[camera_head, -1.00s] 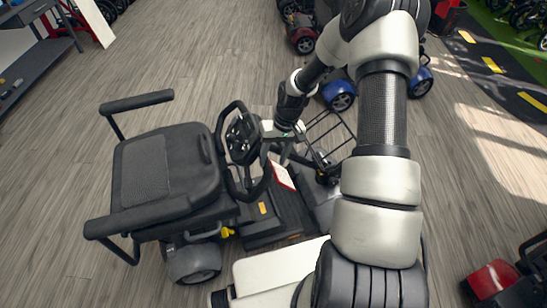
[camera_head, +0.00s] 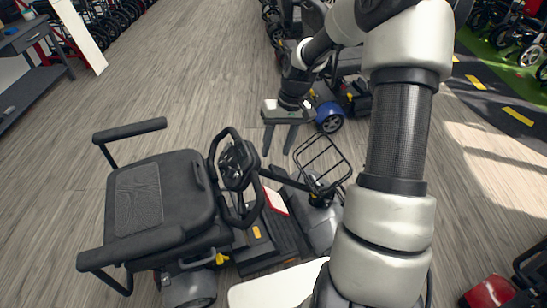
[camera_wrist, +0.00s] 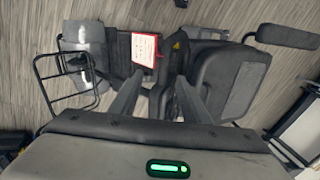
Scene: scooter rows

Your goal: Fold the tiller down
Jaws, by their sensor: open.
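The scooter's tiller (camera_head: 238,172) is upright in front of the seat, with a black loop handle around a dark console. Its stem (camera_head: 282,178) runs toward the front basket. My gripper (camera_head: 277,151) is open and empty, fingers pointing down, above and beyond the tiller, apart from it. In the wrist view my two fingers (camera_wrist: 160,80) are spread over the scooter.
The scooter's black seat (camera_head: 150,198) with two armrests stands left of the tiller. The wire basket (camera_head: 322,165) is to its right. Other scooters (camera_head: 330,115) stand behind, and a red one (camera_head: 490,293) at lower right. The wooden floor at left is open.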

